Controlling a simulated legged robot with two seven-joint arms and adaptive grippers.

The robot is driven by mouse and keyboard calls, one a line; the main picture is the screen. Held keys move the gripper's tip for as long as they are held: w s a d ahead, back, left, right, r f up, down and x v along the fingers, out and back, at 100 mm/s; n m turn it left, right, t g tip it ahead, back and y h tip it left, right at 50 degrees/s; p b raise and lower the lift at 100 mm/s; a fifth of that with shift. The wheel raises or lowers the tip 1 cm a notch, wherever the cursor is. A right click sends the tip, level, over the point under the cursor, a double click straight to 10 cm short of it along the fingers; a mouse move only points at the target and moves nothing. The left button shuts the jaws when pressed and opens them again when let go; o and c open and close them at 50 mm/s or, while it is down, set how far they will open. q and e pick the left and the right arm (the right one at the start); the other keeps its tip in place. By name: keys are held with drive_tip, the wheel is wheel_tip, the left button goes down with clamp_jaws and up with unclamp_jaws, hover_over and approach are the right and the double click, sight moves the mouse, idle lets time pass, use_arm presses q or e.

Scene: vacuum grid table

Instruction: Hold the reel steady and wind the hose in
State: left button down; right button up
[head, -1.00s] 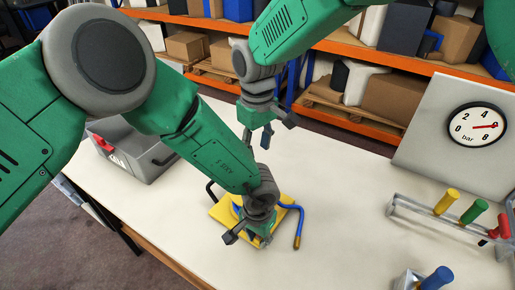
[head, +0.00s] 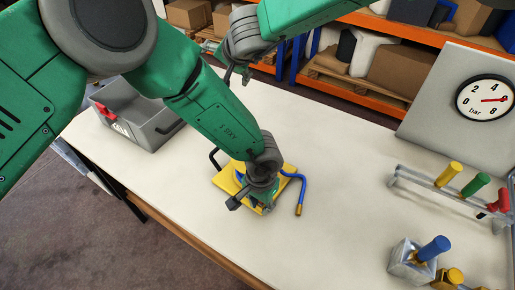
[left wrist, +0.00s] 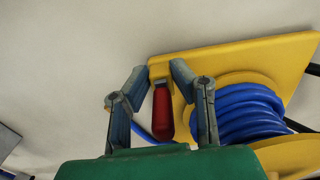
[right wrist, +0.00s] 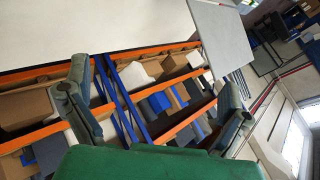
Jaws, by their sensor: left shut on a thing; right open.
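The hose reel has a yellow base plate (head: 228,182) and lies on the white table, partly hidden under my left arm. In the left wrist view its drum carries coiled blue hose (left wrist: 245,112). The hose's free end (head: 300,190) curves out to the right and has a brass tip. My left gripper (left wrist: 160,72) is shut on the reel's red handle (left wrist: 162,112), which shows between its fingers. My right gripper (head: 238,76) is open and empty beyond the reel, partly hidden by its own arm. Its spread fingers show in the right wrist view (right wrist: 155,80).
A grey crate (head: 150,128) with a red latch stands at the left. At the right are a pressure gauge (head: 485,98), a rail with coloured handles (head: 430,185) and a metal block with a blue handle (head: 410,262). Orange shelving (head: 350,90) stands behind.

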drive_tip(key=s+d+f+m+g+h, duration=0.2)
drive_tip(key=s+d+f+g, duration=0.15)
drive_tip(key=s, duration=0.35)
drive_tip(key=s+d+f+m+g+h, duration=0.25)
drive_tip(key=s+d+g, duration=0.2)
drive_tip(key=s, duration=0.25)
drive_tip(key=shift+g, duration=0.3)
drive_tip(key=f, duration=1.1)
drive_tip(key=shift+w+f, duration=0.1)
drive_tip(key=shift+w, duration=0.2)
drive_tip(key=c, duration=0.9)
